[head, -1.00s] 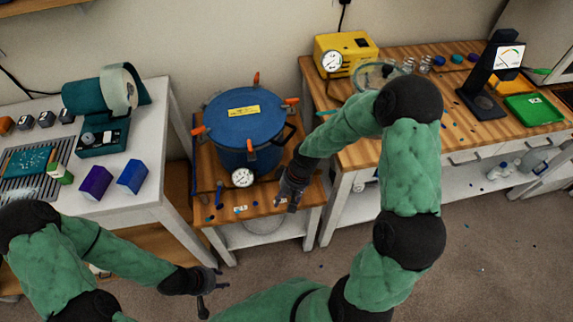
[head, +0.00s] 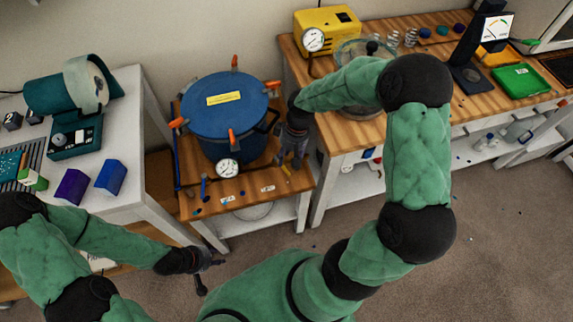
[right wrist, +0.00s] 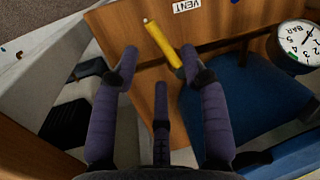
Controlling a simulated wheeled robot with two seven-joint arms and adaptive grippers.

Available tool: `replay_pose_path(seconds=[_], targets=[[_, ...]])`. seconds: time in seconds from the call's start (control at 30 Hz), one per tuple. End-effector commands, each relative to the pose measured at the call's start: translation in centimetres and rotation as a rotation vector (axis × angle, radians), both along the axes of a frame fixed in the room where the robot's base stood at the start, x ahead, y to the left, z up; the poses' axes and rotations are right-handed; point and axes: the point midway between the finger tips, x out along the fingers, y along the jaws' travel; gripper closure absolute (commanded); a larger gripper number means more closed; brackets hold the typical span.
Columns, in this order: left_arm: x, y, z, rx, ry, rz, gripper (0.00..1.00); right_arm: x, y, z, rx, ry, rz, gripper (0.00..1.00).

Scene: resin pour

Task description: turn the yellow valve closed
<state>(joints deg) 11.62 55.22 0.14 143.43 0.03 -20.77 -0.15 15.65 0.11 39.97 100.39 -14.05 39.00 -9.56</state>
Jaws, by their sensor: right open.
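The yellow valve lever (right wrist: 163,45) has a white tip and slants across the wooden stand in the right wrist view, just below a VENT label (right wrist: 187,5). My right gripper (right wrist: 160,62) is open; the lever lies between and beyond its fingertips, with no grip on it visible. In the head view my right gripper (head: 291,158) points down at the right side of the blue pressure pot (head: 223,112), and the valve is hard to make out. My left gripper (head: 208,276) appears open and empty over the floor at the lower left.
A white dial gauge (head: 227,168) sits at the pot's front, and it also shows in the right wrist view (right wrist: 299,45). Orange clamps (head: 273,84) ring the lid. The pot's wooden stand (head: 240,190) stands between a white table (head: 133,90) and a wooden bench (head: 345,135).

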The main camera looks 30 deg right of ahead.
Motion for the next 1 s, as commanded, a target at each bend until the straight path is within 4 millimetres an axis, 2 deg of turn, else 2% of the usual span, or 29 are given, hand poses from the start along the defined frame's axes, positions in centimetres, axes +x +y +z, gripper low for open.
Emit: replay_pose_path(seconds=[0.03, 0.1, 0.23, 0.63, 0.67, 0.8, 1.0], targets=[[0.0, 0.0, -0.5, 0.0, 0.0, 0.0, 0.6, -0.1, 0.2, -1.1, 0.0, 0.002, 0.0, 0.55], [0.0, 0.0, -0.8, 0.0, 0.0, 0.0, 0.6, 0.0, 0.3, -2.0, 0.0, 0.001, -0.001, 0.55], [0.0, 0.0, -1.2, 0.0, 0.0, 0.0, 0.6, 0.0, 0.6, -3.1, 0.0, 0.0, -0.001, 0.55], [0.0, 0.0, -1.3, 0.0, 0.0, 0.0, 0.6, 0.0, 0.7, -3.7, 0.0, -0.002, -0.001, 0.55], [0.0, 0.0, -1.3, 0.0, 0.0, 0.0, 0.6, 0.0, 0.7, -3.7, 0.0, -0.002, -0.001, 0.58], [0.0, 0.0, -1.3, 0.0, 0.0, 0.0, 0.6, 0.0, 0.7, -3.7, 0.0, -0.002, -0.001, 0.98], [0.0, 0.0, -1.3, 0.0, 0.0, 0.0, 0.6, 0.0, 0.8, -3.7, 0.0, -0.002, -0.001, 1.0]])
